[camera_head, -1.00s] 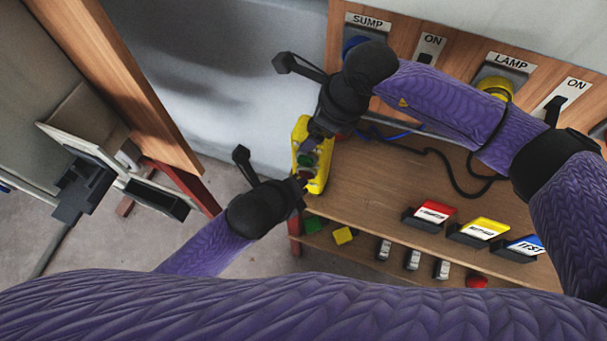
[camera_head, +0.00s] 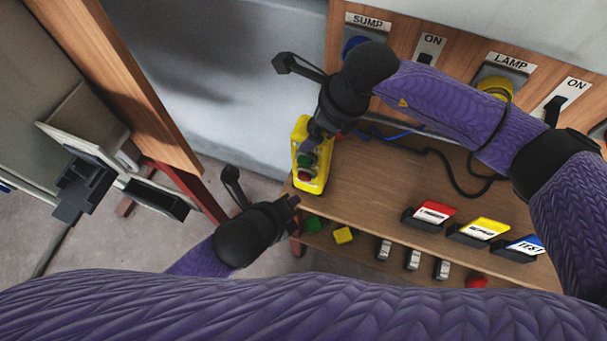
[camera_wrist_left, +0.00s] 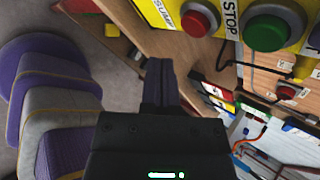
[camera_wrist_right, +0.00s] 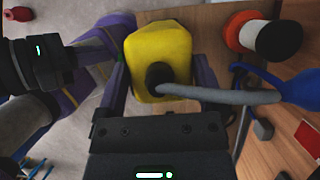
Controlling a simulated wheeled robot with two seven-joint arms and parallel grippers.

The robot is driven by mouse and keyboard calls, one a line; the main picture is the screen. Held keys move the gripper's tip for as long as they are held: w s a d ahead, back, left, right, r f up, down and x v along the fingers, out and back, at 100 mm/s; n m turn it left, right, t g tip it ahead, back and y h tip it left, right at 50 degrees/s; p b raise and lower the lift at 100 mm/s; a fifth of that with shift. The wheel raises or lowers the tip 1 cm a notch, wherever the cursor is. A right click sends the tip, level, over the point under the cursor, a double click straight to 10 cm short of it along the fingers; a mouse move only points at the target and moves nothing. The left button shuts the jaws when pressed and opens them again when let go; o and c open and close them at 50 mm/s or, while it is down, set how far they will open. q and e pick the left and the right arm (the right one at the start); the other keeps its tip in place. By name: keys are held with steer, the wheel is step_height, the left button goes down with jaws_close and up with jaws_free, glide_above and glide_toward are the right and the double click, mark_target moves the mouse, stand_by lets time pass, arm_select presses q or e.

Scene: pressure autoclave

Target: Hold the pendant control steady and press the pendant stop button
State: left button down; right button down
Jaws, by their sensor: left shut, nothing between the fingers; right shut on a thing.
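The yellow pendant control (camera_head: 312,178) hangs past the left end of the wooden shelf in the head view, with a red button and a green button on its face. In the left wrist view the red button (camera_wrist_left: 198,20) and green button (camera_wrist_left: 268,28) are close, with a STOP label (camera_wrist_left: 231,18) between them. My right gripper (camera_head: 316,138) is shut on the pendant; the right wrist view shows its fingers either side of the yellow body (camera_wrist_right: 160,55). My left gripper (camera_head: 293,201) is shut and empty, just below the pendant in the picture, apart from the buttons.
A grey cable (camera_wrist_right: 220,95) leaves the pendant's end. The wooden shelf (camera_head: 400,190) carries red, yellow and blue labelled blocks at right. SUMP and LAMP switches line the panel behind. A wooden post (camera_head: 130,90) stands at left. Open floor lies between post and shelf.

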arm_select(q)
steer(key=s, duration=0.2)
steer(key=shift+s+a, duration=0.4)
stand_by(0.3)
